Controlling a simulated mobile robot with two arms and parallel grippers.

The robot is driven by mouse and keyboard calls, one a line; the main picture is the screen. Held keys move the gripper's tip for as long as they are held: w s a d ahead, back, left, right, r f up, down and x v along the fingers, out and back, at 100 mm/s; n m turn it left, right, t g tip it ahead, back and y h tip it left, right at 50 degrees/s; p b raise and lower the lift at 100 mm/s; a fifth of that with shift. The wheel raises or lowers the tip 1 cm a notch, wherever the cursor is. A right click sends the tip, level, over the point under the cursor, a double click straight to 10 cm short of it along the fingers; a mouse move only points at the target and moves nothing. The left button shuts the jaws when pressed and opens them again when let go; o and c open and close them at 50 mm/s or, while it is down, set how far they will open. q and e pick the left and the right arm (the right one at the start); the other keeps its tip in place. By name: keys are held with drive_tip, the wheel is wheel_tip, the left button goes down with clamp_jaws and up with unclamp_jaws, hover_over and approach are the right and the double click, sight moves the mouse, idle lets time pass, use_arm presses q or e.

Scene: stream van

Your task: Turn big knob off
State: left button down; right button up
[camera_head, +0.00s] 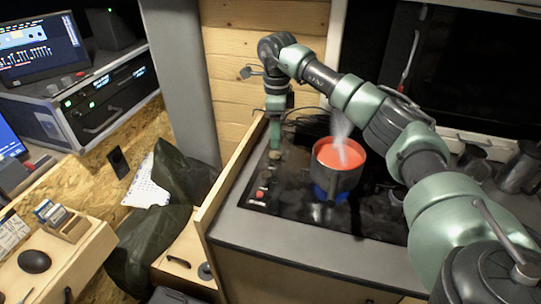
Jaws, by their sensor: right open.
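A black cooktop (300,207) is set in a grey counter, with a control strip along its left edge. Small knobs (262,183), one with a red mark, show near the front of that strip. A dark pot (336,180) with red-orange contents stands on the cooktop, steaming, with a blue flame glow under it. My right gripper (276,151) points down at the back of the control strip, left of the pot. It is open. It covers that part of the strip, so I cannot tell whether it touches a knob. My left gripper is out of view.
My right arm reaches over the pot's right side. Metal jugs (517,168) stand on the counter at right. A wooden panel (230,170) edges the counter at left. Beyond it are a dark green cloth (160,235) and a desk with equipment (85,100).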

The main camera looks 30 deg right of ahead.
sight(275, 155)
wheel_tip(275, 155, down, 7)
drive_tip(key=shift+p, duration=0.95)
drive_tip(key=shift+w+f, duration=0.2)
drive_tip(key=shift+f, duration=0.3)
clamp_jaws()
